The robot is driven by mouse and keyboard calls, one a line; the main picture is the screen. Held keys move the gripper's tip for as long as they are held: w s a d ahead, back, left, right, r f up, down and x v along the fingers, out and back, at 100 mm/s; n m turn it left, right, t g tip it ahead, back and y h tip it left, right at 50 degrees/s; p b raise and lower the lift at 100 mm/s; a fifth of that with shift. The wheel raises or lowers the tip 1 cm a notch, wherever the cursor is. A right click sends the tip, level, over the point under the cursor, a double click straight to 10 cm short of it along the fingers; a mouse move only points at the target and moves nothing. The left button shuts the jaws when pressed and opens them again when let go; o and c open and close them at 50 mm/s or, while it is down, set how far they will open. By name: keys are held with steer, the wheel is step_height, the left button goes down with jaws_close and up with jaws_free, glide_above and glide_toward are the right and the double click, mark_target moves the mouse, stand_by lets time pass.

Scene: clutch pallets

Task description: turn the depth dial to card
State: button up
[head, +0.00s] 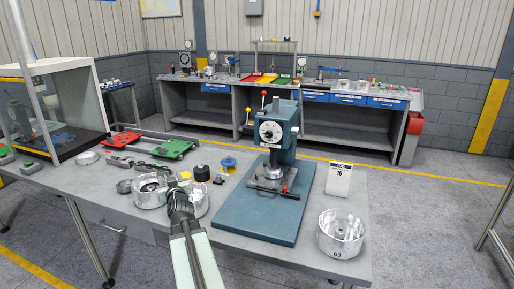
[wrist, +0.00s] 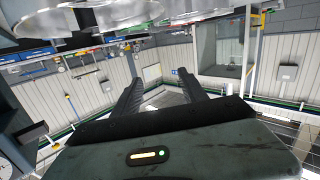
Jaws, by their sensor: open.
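The depth dial (head: 270,131) is a round white face with a dark centre on the front of a teal press (head: 284,128). Its marks are too small to read. My gripper (head: 178,187) is over the metal bowls, left of the press and apart from the dial. In the wrist view my gripper (wrist: 161,88) shows two spread dark fingers with nothing between them.
The press stands on a teal base plate (head: 232,217) on the grey table. Metal bowls (head: 148,196) sit under my gripper, and a bin marked 63 (head: 340,238) is at the front right. Black and blue parts (head: 228,163) lie between gripper and press. A red lever (head: 284,189) sticks out low.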

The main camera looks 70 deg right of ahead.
steer(key=s+d+r+m+g+h+b, duration=0.1)
steer(key=s+d+r+m+g+h, duration=0.2)
steer(key=s+d, duration=0.5)
steer(key=s+d+r+m+g+h, duration=0.25)
steer(key=s+d+h, duration=0.3)
steer(key=s, duration=0.35)
steer(key=m+g+h, duration=0.3)
steer(key=m+g, duration=0.1)
steer(key=g, duration=0.2)
glide_toward(269, 136)
steer(key=p+x, duration=0.2)
steer(key=x, duration=0.6)
steer(key=shift+w+d+r, duration=0.1)
steer(key=shift+d, duration=0.2)
steer(key=shift+a, duration=0.1)
jaws_close()
